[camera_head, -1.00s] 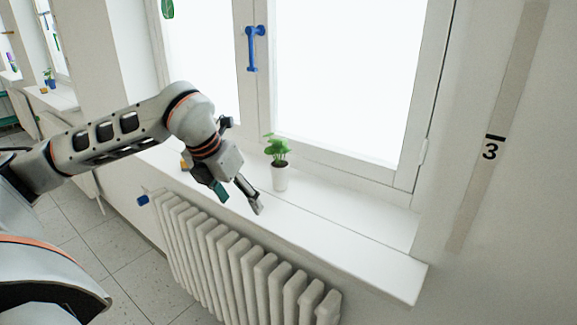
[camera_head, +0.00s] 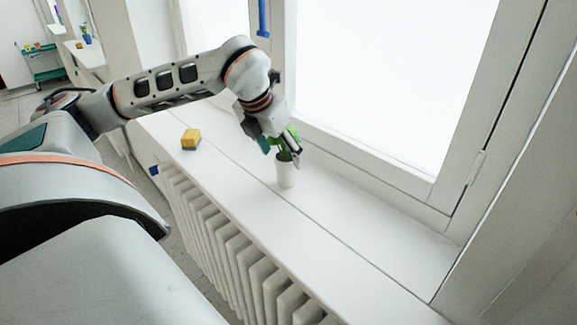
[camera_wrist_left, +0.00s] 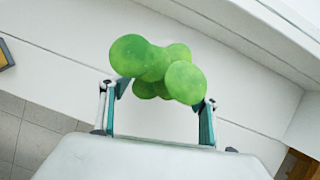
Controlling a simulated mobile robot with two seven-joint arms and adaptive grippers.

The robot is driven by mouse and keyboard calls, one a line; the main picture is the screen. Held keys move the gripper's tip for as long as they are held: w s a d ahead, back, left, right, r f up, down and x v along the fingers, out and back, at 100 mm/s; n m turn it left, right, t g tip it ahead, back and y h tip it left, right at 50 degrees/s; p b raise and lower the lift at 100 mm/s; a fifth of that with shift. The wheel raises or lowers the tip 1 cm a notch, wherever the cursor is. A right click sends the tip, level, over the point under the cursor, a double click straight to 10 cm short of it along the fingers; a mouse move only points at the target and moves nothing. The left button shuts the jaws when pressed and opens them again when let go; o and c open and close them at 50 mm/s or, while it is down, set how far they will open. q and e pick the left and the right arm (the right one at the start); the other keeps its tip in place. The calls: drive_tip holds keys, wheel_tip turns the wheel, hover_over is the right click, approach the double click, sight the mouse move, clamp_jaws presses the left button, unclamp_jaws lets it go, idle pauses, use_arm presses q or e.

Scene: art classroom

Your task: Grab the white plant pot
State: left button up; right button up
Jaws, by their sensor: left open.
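The white plant pot (camera_head: 286,175) stands upright on the white windowsill, with a green leafy plant (camera_head: 290,140) in it. My left gripper (camera_head: 281,156) is open at the plant, over the pot's upper part in the head view, and it partly hides the leaves. In the left wrist view the green leaves (camera_wrist_left: 155,66) show beyond and between the two spread fingers (camera_wrist_left: 158,112). The pot itself is hidden under the leaves there. I cannot tell whether a finger touches the plant. My right gripper is not in view.
A yellow block (camera_head: 190,139) lies on the windowsill (camera_head: 350,245) to the left of the pot. A ribbed radiator (camera_head: 235,250) stands below the sill. The window frame (camera_head: 385,170) rises close behind the pot. The sill to the right is clear.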

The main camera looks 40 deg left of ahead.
sight(283, 158)
use_arm(q)
drive_tip(key=x, duration=0.5)
drive_tip(key=shift+d+f, duration=0.1)
drive_tip(key=shift+f, duration=0.1)
drive_tip(key=c, duration=1.4)
